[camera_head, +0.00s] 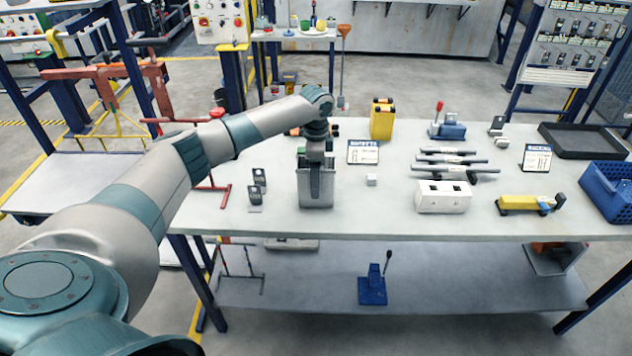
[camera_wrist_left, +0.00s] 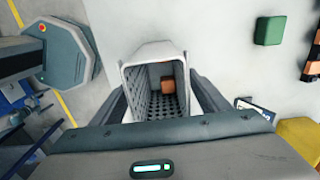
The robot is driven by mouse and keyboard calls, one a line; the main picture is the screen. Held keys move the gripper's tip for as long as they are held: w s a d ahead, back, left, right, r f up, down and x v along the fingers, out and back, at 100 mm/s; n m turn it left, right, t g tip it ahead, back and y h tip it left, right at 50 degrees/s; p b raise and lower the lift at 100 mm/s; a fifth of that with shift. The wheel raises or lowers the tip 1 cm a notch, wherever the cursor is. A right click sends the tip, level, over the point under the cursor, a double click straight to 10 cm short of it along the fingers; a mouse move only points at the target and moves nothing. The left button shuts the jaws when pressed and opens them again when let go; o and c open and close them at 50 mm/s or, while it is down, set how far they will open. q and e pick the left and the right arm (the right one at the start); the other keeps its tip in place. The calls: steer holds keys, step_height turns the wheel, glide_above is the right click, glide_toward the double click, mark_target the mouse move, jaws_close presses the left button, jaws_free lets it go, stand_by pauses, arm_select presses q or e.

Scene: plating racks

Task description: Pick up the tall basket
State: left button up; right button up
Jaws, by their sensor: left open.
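The tall basket (camera_head: 316,190) is a grey, narrow container standing upright on the table, left of centre. In the left wrist view the basket (camera_wrist_left: 150,49) has a pale rim and dark perforated walls, with a small orange block (camera_wrist_left: 168,85) inside. My left gripper (camera_head: 316,160) is directly above the basket, pointing down. In the wrist view its open fingers (camera_wrist_left: 158,85) lie on either side of the basket. I cannot tell whether they touch its walls. My right gripper is not in view.
A green block (camera_wrist_left: 269,30) lies near the basket. A yellow case (camera_head: 382,119) stands behind. A blue crate (camera_head: 608,190) is far right.

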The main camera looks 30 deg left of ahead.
arm_select(q)
steer(key=shift+f, duration=0.2)
stand_by(0.3)
steer(key=c, duration=1.2)
steer(key=shift+w, duration=0.1)
steer(key=shift+c, duration=0.2)
steer(key=shift+r, duration=0.25)
steer(key=s+d+r+b, duration=0.3)
steer(key=d+r+b, duration=0.3)
steer(key=d+r, duration=0.4)
steer(key=shift+d+r, duration=0.3)
steer(key=shift+d, duration=0.4)
